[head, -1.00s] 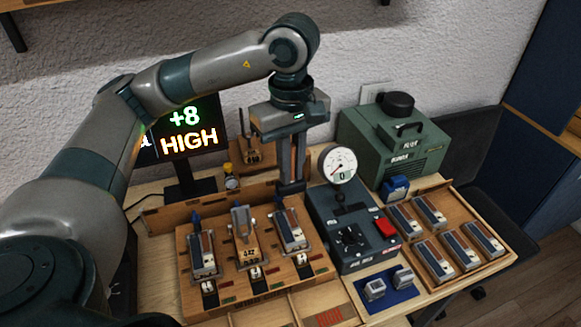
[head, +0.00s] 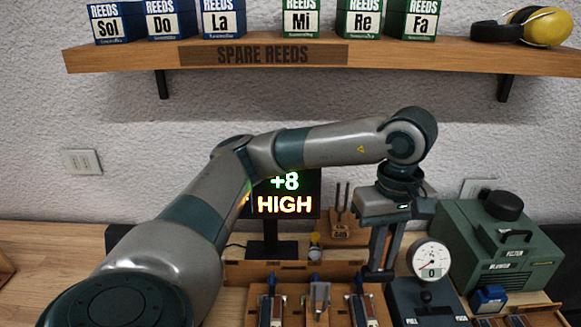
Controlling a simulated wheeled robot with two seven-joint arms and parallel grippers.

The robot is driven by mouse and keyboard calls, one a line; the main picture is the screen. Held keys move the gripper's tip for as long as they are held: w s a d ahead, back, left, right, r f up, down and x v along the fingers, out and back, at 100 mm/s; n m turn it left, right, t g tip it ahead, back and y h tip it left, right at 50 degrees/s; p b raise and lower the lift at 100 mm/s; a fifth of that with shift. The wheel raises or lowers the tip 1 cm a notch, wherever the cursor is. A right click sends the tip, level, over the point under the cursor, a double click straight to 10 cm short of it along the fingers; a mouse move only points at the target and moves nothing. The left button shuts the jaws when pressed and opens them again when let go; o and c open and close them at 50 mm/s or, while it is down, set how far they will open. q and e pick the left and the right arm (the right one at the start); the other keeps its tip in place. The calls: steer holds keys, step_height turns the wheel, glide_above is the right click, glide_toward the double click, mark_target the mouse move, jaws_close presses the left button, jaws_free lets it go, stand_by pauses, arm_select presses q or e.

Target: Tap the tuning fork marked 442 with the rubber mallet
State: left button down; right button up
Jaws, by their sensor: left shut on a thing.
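A dark two-pronged tuning fork (head: 343,198) stands upright on a small wooden block at the back, right of the lit screen. The number on its block is too small to read. My left gripper (head: 378,272) points down in front and to the right of the fork, apart from it. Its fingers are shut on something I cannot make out. The fingertips are close to the rear of the wooden fixture with blue-tipped pieces (head: 360,282). I cannot make out the rubber mallet. My right gripper is not in view.
The screen (head: 285,200) reads +8 HIGH. A round dial gauge (head: 431,260) stands right of my left gripper, with a green machine (head: 510,250) beyond it. A shelf (head: 330,54) with reed boxes hangs above. Bare table (head: 45,240) lies at left.

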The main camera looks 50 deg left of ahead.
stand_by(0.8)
arm_select(q)
steer(key=shift+d+f+m, duration=0.25)
steer(key=shift+f+m, duration=0.25)
steer(key=s+d+f+m, duration=0.1)
steer(key=d+f+m, duration=0.4)
steer(key=f+m, duration=0.5)
steer(key=shift+s+d+f+m, duration=0.2)
steer(key=shift+d+m, duration=0.1)
steer(key=shift+m, duration=0.5)
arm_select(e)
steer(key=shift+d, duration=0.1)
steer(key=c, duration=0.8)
arm_select(q)
steer(key=shift+a+r, duration=0.1)
steer(key=shift+a, duration=0.05)
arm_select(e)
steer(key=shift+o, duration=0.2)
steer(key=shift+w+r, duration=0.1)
